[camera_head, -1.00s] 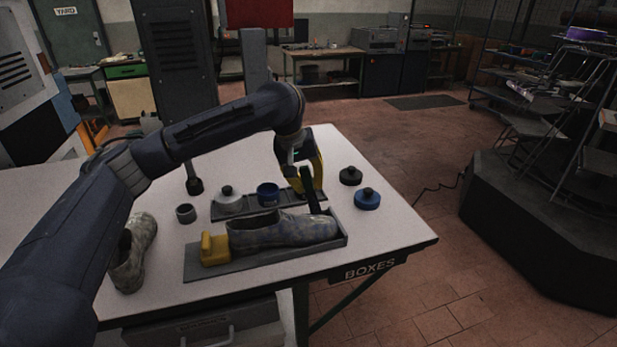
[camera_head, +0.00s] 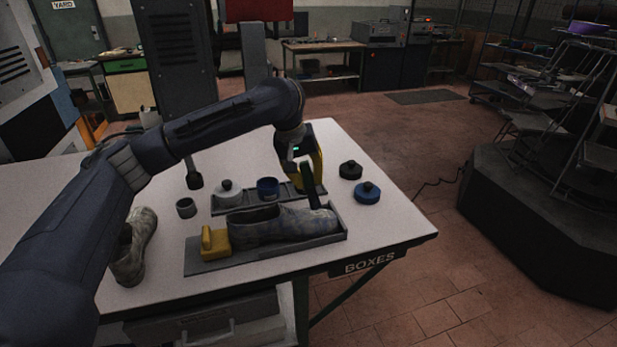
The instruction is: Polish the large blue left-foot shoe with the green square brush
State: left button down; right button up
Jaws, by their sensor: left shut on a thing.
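A mottled grey-blue shoe (camera_head: 275,226) lies in a grey tray (camera_head: 262,257) near the front of the white table, its toe to the right. My left gripper (camera_head: 312,183) has yellow fingers and is above the far side of the toe. It is shut on a dark green brush (camera_head: 308,180), held tilted, with its lower end at the toe. I cannot tell whether the brush touches the shoe, and its bristles are not clear. A second worn shoe (camera_head: 136,252) stands at the left, partly hidden by my left arm. My right gripper is not in view.
A yellow block (camera_head: 213,242) stands at the tray's left end. A black-lidded pot (camera_head: 350,170) and a blue-lidded pot (camera_head: 367,193) stand at the right.

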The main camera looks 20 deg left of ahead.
pick_arm(q)
jog(key=shift+f, duration=0.75)
dwell(0.4)
jog(key=shift+w+a, duration=0.1)
jog(key=shift+w, duration=0.05)
jog(key=shift+w+a, duration=0.4)
jog(key=shift+w, duration=0.1)
jog(key=shift+s+d, duration=0.1)
jog(key=shift+s+d, duration=0.45)
jog(key=shift+s, duration=0.15)
jog(key=shift+s+d, duration=0.4)
jog(key=shift+s, duration=0.2)
jog(key=shift+w+a, duration=0.5)
jog(key=shift+w, duration=0.15)
jog(key=shift+w+a, duration=0.45)
jog(key=shift+w, duration=0.2)
jog(key=shift+s+d, duration=0.45)
jog(key=shift+s, duration=0.2)
jog(key=shift+s+d, duration=0.45)
jog(key=shift+s, duration=0.2)
jog(key=shift+w+a, duration=0.45)
jog(key=shift+w, duration=0.2)
jog(key=shift+w+a, duration=0.4)
jog(key=shift+w, duration=0.25)
